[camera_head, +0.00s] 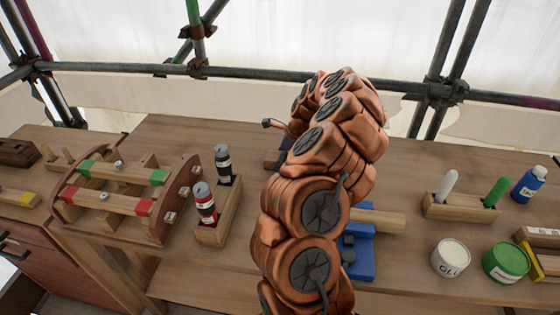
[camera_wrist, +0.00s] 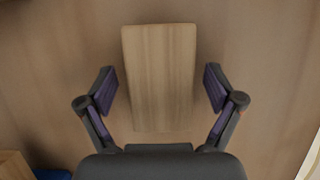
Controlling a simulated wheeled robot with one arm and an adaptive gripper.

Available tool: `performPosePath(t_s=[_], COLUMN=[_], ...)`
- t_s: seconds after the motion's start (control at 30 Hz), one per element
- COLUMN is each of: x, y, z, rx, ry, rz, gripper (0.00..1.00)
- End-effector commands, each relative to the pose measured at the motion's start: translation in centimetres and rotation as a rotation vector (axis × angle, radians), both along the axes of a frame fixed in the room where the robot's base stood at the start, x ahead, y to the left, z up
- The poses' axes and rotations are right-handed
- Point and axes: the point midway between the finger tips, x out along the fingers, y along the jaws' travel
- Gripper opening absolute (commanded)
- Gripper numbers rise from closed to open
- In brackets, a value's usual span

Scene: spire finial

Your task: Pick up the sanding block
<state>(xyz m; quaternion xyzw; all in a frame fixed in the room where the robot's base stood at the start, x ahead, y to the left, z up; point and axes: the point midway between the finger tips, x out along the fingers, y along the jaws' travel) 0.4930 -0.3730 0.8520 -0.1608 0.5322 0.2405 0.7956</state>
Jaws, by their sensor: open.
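A plain pale wooden block (camera_wrist: 160,75), which I take for the sanding block, lies on the brown wooden tabletop in the wrist view. It is upright in the picture, longer than wide, and no abrasive face shows. My gripper (camera_wrist: 160,88) is open, with one purple-padded finger on each side of the block's lower half. Gaps show between both fingers and the block, so neither touches it. The block's lower end is close to the gripper's palm. In the head view my copper-coloured arm hides the block and most of my gripper.
A wooden holder with a red bottle (camera_head: 205,203) and a dark bottle (camera_head: 223,164) stands left of my arm. A blue vise-like fixture (camera_head: 360,262) is just right of it. A green-and-red-marked wooden frame (camera_head: 115,187) stands left; tins (camera_head: 450,259) stand right.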

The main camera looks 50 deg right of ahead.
Motion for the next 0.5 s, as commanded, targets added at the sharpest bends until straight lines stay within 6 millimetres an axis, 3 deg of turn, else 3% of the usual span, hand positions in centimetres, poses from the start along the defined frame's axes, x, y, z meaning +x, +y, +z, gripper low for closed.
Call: performPosePath(t_s=[0.17,0.5], x=[0.01,0.02], y=[-0.02,-0.03], z=[0.02,0.03], rx=[-0.001,-0.001], ry=[-0.001,-0.001], rz=[0.0,0.0], gripper=[0.92,0.57])
